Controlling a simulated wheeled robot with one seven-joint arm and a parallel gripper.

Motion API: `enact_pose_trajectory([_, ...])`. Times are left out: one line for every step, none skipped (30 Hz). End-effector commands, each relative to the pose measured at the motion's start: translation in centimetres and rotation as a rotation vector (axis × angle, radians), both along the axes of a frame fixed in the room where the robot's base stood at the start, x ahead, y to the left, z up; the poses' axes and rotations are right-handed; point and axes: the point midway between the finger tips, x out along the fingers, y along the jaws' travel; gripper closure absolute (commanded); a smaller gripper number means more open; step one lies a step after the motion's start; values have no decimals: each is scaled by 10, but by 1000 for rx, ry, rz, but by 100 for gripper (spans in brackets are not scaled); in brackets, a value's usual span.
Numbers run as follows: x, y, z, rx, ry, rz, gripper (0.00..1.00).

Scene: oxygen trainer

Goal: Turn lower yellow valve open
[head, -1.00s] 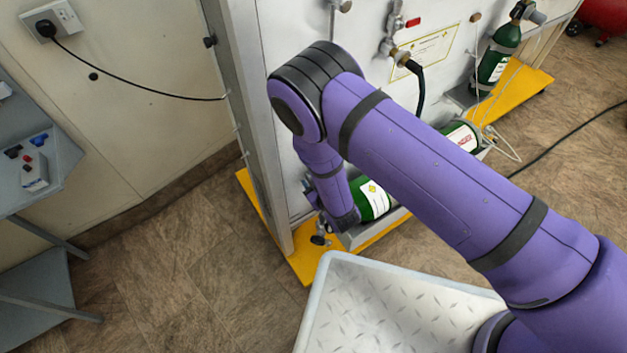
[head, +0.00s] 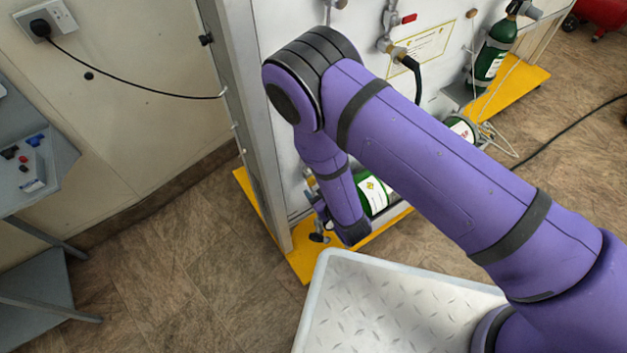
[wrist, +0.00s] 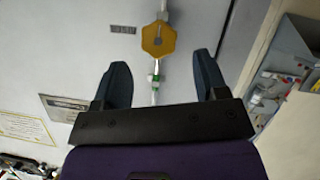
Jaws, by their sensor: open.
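The yellow valve (wrist: 158,39) is a hexagonal yellow handle on the grey-white panel in the wrist view. A thin pipe with a green band runs from it toward my gripper. My gripper (wrist: 163,72) is open and empty, its two dark fingers apart, with the valve just beyond the fingertips and between their lines. The fingers do not appear to touch it. In the head view my purple arm reaches down in front of the panel and hides the valve; the fingers are not clearly seen there.
Green cylinders (head: 372,193) lie in a low tray beside my arm, and another green cylinder (head: 494,52) stands farther right. A black hose (head: 414,75) hangs from the panel (head: 290,20). A grey shelf unit (head: 35,185) stands at left, with bare floor between.

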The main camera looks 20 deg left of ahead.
Motion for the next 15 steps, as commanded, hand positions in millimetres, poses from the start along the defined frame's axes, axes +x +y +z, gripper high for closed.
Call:
enact_pose_trajectory([-6, -6, 3, -2, 2, -1, 33])
enact_pose_trajectory([-10, -10, 5, -2, 1, -1, 33])
enact_pose_trajectory([-14, -14, 8, -2, 1, -1, 33])
enact_pose_trajectory([-17, -17, 10, -2, 1, -1, 33])
enact_pose_trajectory([-20, -19, 11, -1, 0, -1, 33])
enact_pose_trajectory([-23, -22, 12, -2, 1, -1, 33])
enact_pose_trajectory([-26, -24, 14, -2, 1, -1, 33])
enact_pose_trajectory([-27, -26, 15, -1, 0, -1, 33])
enact_pose_trajectory([-29, -28, 16, -1, 0, -1, 33])
enact_pose_trajectory([-31, -29, 16, -1, 0, -1, 33])
enact_pose_trajectory([-32, -30, 17, -1, 0, -1, 33])
enact_pose_trajectory([-33, -31, 18, -1, 0, -1, 33])
enact_pose_trajectory([-33, -31, 18, 0, 0, -1, 33])
enact_pose_trajectory([-33, -31, 18, 0, 0, -1, 33])
enact_pose_trajectory([-33, -31, 18, 0, 0, -1, 33])
